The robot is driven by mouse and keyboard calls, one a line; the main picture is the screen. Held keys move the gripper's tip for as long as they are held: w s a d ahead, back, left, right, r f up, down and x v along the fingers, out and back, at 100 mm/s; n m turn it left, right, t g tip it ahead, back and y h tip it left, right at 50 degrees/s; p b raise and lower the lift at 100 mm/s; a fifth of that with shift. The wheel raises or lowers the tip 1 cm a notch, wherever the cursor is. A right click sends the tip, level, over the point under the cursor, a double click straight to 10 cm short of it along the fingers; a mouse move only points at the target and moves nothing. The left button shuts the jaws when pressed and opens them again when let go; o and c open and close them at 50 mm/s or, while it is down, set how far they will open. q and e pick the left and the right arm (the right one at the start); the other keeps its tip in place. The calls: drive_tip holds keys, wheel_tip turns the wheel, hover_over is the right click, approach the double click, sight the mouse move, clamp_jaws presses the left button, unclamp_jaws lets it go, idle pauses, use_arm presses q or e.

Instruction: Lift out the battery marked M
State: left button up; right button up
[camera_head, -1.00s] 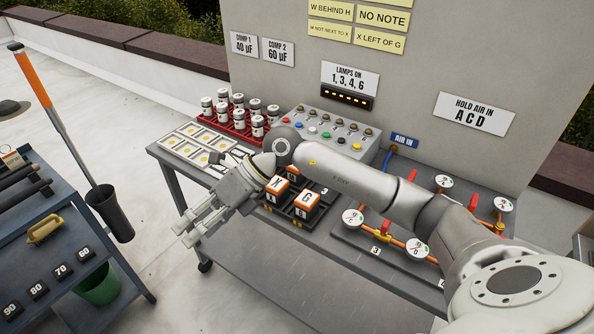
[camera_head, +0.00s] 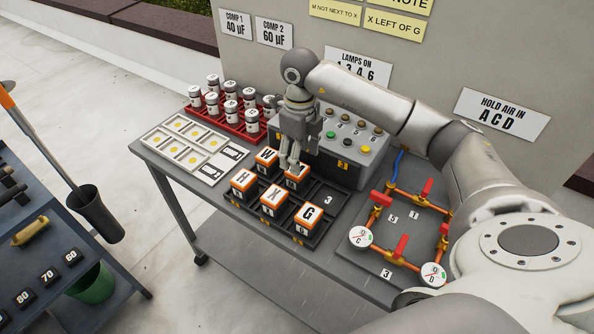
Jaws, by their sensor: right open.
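My right gripper (camera_head: 293,165) points down over the black battery tray (camera_head: 325,224). It is open, with its fingertips at the top of an orange-and-white battery (camera_head: 297,173) in the back row. The gripper covers that battery's top, so I cannot read its letter or tell whether the fingers touch it. The other batteries show their letters: W (camera_head: 267,156) to its left, one that looks like H (camera_head: 243,180), X (camera_head: 273,197) and G (camera_head: 311,214) in the front row. No M is readable. My left gripper is out of view.
The back-right slot marked 3 (camera_head: 328,199) is empty. A lamp box (camera_head: 344,165) stands close behind the tray. Red-handled pipework (camera_head: 402,220) is on the right. White cells (camera_head: 185,150) and a red rack of cylinders (camera_head: 227,122) are at the left.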

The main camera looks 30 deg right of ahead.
sight(296, 184)
wheel_tip(296, 184, down, 2)
drive_tip(key=shift+w+f, duration=0.1)
drive_tip(key=shift+f, duration=0.15)
drive_tip(key=f+p, duration=0.1)
drive_tip(key=f, duration=0.1)
drive_tip(key=f+p, duration=0.1)
drive_tip(key=f, duration=0.1)
drive_tip(key=shift+w+a+f, duration=0.1)
drive_tip(key=shift+w+f, duration=0.05)
drive_tip(key=shift+w, duration=0.05)
drive_tip(key=shift+f, duration=0.25)
drive_tip(key=shift+w, duration=0.1)
drive_tip(key=c, duration=0.9)
drive_tip(key=shift+c, duration=0.5)
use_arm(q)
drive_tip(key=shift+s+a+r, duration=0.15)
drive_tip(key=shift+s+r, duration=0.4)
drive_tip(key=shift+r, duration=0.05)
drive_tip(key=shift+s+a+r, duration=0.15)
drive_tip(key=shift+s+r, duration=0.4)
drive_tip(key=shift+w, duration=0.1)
use_arm(e)
drive_tip(key=shift+r, duration=0.1)
